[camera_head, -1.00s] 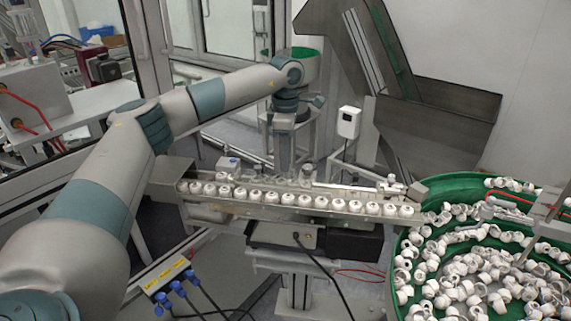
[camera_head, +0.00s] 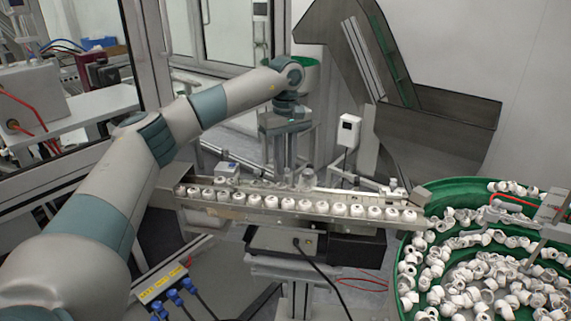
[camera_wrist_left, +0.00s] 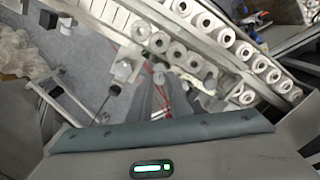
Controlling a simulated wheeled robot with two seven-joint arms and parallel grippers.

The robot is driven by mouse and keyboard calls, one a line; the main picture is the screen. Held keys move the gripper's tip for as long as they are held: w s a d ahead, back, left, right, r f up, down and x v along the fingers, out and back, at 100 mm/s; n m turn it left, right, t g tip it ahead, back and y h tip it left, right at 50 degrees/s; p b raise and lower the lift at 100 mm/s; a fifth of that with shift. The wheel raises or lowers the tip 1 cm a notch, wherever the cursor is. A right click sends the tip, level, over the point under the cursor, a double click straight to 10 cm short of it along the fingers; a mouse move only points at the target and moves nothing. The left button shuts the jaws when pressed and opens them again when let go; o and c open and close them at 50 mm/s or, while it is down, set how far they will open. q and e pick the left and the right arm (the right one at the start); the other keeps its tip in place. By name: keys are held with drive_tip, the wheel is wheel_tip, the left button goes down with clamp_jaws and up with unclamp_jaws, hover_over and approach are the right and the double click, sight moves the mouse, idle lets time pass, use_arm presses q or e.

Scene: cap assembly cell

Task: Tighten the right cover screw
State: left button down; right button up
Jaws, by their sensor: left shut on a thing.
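My left gripper (camera_head: 290,172) points down at the back edge of the cap track, under my arm, which reaches in from the left. Its fingers are shut on a small pale round part, which I take for the right cover screw (camera_wrist_left: 159,73). The fingers hide most of the screw in the wrist view, and it is too small to make out in the head view. Pale upright knobs stand on the track cover (camera_head: 338,190) around the fingertips. My right gripper is in neither view.
A row of white caps (camera_head: 300,207) fills the front of the track. A green bowl (camera_head: 408,262) full of loose white caps stands at the right. A grey hopper (camera_head: 440,122) rises behind. Blue plugs (camera_head: 172,300) and cables lie at the front left.

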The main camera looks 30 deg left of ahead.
use_arm(q)
drive_tip(key=m, duration=0.3)
drive_tip(key=shift+r, duration=0.15)
drive_tip(key=shift+w+m, duration=0.1)
drive_tip(key=shift+m, duration=1)
drive_tip(key=c, duration=1.6)
unclamp_jaws()
drive_tip(key=shift+c, duration=0.2)
